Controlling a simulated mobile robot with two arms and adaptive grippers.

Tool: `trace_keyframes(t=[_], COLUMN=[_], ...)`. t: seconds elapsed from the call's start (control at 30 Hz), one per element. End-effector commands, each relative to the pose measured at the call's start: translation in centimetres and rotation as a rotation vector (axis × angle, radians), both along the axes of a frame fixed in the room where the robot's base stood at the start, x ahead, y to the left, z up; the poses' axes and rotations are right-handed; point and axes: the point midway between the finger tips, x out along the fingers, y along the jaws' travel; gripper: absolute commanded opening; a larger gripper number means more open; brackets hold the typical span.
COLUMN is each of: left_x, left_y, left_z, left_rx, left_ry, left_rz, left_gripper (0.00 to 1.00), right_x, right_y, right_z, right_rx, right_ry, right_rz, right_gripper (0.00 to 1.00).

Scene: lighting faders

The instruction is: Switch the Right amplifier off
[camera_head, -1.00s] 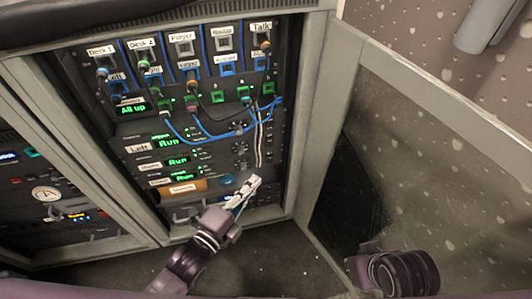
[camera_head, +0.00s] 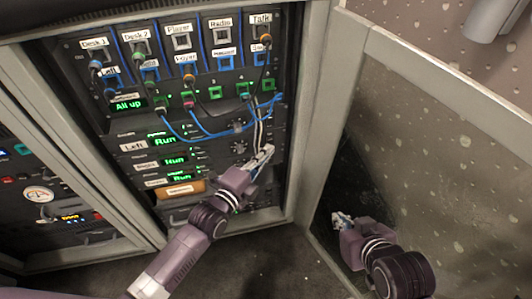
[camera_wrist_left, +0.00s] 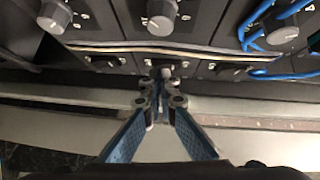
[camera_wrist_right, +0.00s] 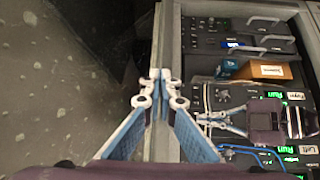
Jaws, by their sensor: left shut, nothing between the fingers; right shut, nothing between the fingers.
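The Right amplifier (camera_head: 147,166) is the middle of three stacked units in the rack, below the one labelled Left (camera_head: 132,146). Its small label is hard to read, and its green display (camera_head: 174,160) reads Run. A dark knob (camera_head: 239,148) sits at the right of the stack. My left gripper (camera_head: 266,153) is shut and empty in front of the units' right side, covering part of it. In the left wrist view its fingertips (camera_wrist_left: 162,92) are close to a small knob (camera_wrist_left: 165,73); contact cannot be told. My right gripper (camera_head: 338,218) is shut and empty by the open door.
Blue cables (camera_head: 205,132) and a pale cable (camera_head: 257,125) hang over the panel near my left gripper. An orange-brown box (camera_head: 180,191) is below the displays. The open glass door (camera_head: 430,140) stands right. Another rack section (camera_head: 45,200) is left.

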Motion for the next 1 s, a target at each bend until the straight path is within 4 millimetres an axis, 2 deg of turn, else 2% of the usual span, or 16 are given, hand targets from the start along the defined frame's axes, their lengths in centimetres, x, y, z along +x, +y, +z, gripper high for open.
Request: trace_keyframes(t=[0.43, 0.53, 0.67, 0.8, 0.97, 1.0], left_x=[0.2, 0.3, 0.6, 1.0, 1.2, 1.2], left_y=[0.1, 0.1, 0.2, 0.3, 0.4, 0.4], left_z=[-0.1, -0.2, -0.5, -0.6, -0.8, -0.5], left_rx=[0.001, 0.005, 0.014, 0.025, 0.038, 0.037], left_ry=[-0.002, -0.013, -0.045, -0.087, -0.137, -0.138], left_rz=[0.0, 0.001, 0.002, 0.002, 0.003, 0.004], left_gripper=[0.0, 0.0, 0.0, 0.0, 0.0, 0.0], right_x=[0.3, 1.3, 3.6, 5.8, 7.7, 7.7], right_y=[0.1, 0.5, 1.3, 2.3, 3.3, 3.3], right_z=[0.2, 0.8, 2.8, 5.7, 9.4, 9.6], right_rx=[0.004, 0.015, 0.043, 0.079, 0.121, 0.121], right_ry=[-0.018, -0.065, -0.192, -0.348, -0.526, -0.526], right_rz=[0.001, 0.005, 0.014, 0.025, 0.036, 0.036], right_gripper=[0.0, 0.0, 0.0, 0.0, 0.0, 0.0])
